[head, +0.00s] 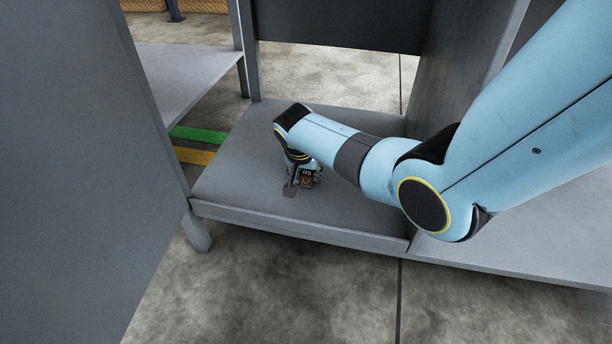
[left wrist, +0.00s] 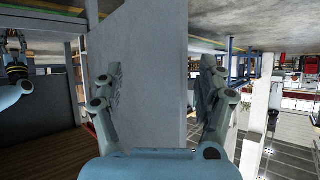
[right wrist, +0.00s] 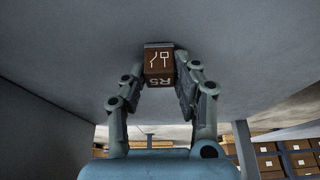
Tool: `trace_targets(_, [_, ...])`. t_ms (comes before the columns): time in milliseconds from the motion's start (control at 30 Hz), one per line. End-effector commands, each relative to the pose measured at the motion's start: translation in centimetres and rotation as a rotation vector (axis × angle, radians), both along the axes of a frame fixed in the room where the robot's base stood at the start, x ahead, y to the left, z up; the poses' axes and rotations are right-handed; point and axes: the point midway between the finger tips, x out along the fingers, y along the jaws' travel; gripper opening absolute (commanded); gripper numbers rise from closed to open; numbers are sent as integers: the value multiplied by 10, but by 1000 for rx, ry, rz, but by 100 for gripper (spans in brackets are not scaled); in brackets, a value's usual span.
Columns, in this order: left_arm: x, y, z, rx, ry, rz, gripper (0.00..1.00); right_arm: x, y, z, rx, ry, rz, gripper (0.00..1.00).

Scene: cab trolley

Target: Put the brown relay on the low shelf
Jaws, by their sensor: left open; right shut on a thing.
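The brown relay (head: 306,178), a small box with white markings, is at the low grey shelf (head: 235,190) in the head view. In the right wrist view the relay (right wrist: 159,66) sits between my right fingers, its grey end towards the shelf surface. My right gripper (head: 302,180) is shut on it, pointing down over the middle of the shelf. I cannot tell whether the relay touches the shelf. My left gripper (left wrist: 163,80) is open and empty in the left wrist view, with a grey panel beyond its fingers. It is not in the head view.
A tall grey panel (head: 70,170) stands at the left, and an upright grey wall (head: 458,75) bounds the shelf at the right. Green (head: 198,134) and yellow (head: 194,155) strips lie left of the shelf. The shelf around the relay is bare.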

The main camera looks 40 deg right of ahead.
Motion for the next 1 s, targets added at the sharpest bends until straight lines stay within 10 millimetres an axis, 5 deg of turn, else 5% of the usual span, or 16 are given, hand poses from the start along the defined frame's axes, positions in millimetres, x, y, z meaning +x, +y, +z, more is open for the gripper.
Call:
trace_targets(633, [7,-1,7,0,-43,-5,74,1,0,-2,0,-1,0,0])
trace_targets(667, [8,-1,8,0,-46,-5,74,1,0,-2,0,-1,0,30])
trace_targets(700, [9,-1,8,0,-48,-5,74,1,0,-2,0,-1,0,35])
trace_targets(833, [9,-1,8,0,-47,-5,74,1,0,-2,0,-1,0,52])
trace_targets(1000, [9,-1,8,1,-46,-5,74,1,0,-2,0,-1,0,52])
